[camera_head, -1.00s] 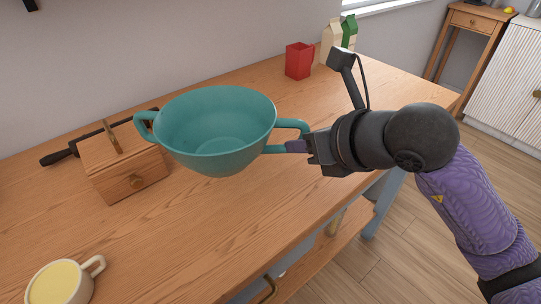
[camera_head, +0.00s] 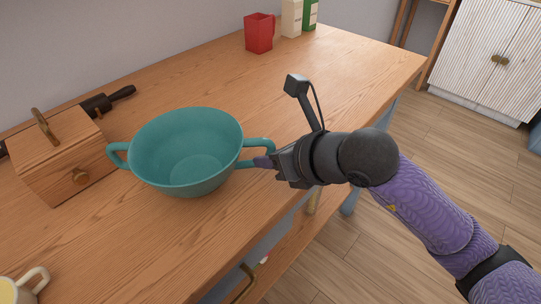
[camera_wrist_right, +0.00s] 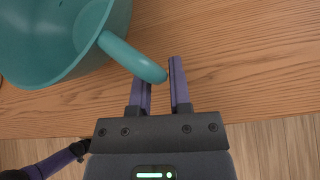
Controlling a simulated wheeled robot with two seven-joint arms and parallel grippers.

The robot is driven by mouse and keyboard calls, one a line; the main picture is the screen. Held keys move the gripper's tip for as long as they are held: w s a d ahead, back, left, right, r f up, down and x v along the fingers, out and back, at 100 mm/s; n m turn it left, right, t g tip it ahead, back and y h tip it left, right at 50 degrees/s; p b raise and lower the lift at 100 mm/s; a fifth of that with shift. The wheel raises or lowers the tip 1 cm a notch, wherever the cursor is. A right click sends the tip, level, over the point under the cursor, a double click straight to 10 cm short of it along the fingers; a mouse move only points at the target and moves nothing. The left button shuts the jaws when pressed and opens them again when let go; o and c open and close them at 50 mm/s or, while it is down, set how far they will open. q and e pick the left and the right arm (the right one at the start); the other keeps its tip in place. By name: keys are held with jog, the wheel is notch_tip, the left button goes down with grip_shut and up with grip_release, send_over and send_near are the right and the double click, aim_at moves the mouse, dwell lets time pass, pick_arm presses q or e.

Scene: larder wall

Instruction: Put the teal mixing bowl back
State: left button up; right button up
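The teal mixing bowl (camera_head: 188,150) is upright over the middle of the wooden counter, with a loop handle on each side. I cannot tell whether its base touches the counter. My right gripper (camera_head: 262,162) is at the bowl's right handle. In the right wrist view the handle (camera_wrist_right: 132,56) runs between the fingers of the gripper (camera_wrist_right: 162,82) and covers one fingertip, and the gripper looks shut on it. The bowl (camera_wrist_right: 45,40) fills that view's upper left.
A wooden box (camera_head: 58,165) with knobs is left of the bowl, with a dark rolling pin (camera_head: 108,101) behind it. A cream mug (camera_head: 22,287) is at the lower left. Counter right of the bowl is clear.

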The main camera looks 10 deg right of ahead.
jog(key=o, duration=0.3)
jog(key=shift+o, duration=0.2)
jog(key=shift+r, duration=0.15)
pick_arm(q)
jog(key=w+d+r+t+p, duration=0.1)
jog(key=w+r+p, duration=0.2)
jog(key=r+p, duration=0.5)
jog(key=shift+d, duration=0.25)
pick_arm(e)
jog(key=v, duration=1.2)
pick_arm(q)
jog(key=shift+r, duration=0.1)
